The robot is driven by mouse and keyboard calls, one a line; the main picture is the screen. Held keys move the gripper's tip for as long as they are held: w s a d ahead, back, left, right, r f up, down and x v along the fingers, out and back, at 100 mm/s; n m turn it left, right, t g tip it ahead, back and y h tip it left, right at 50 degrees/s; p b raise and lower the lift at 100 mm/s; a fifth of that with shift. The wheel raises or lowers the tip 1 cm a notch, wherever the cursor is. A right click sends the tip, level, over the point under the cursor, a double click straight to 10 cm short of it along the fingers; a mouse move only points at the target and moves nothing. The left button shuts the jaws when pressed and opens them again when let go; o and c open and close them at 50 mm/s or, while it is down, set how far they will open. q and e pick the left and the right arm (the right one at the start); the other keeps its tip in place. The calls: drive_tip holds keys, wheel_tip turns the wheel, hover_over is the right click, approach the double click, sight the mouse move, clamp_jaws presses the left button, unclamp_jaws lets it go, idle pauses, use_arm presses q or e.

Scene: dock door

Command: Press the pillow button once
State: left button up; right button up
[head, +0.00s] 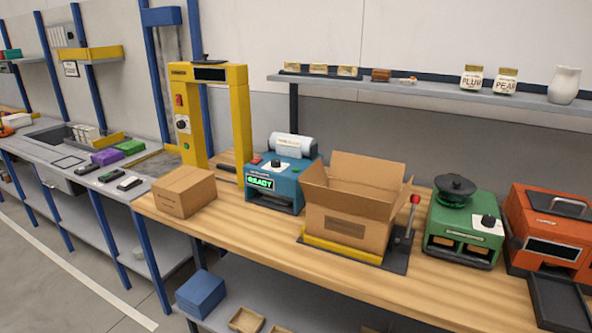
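A blue machine (285,186) stands on the wooden bench, with a white-and-blue roll (292,146) on top. Its lit green display (260,182) reads READY. A small red part (256,161) sits at its top left edge, and a dark knob (277,163) on a pale plate is beside it. I cannot read which of these is the pillow button; the lettering is too small. No pillow is visible at the machine's dark front opening. Neither of my grippers is in view.
An open carton (348,215) stands right of the blue machine, beside a red-knobbed lever (414,200). A closed carton (184,191) and a yellow frame (187,115) stand to the left. Green (465,228) and orange (548,232) machines are at the right. The bench's front strip is clear.

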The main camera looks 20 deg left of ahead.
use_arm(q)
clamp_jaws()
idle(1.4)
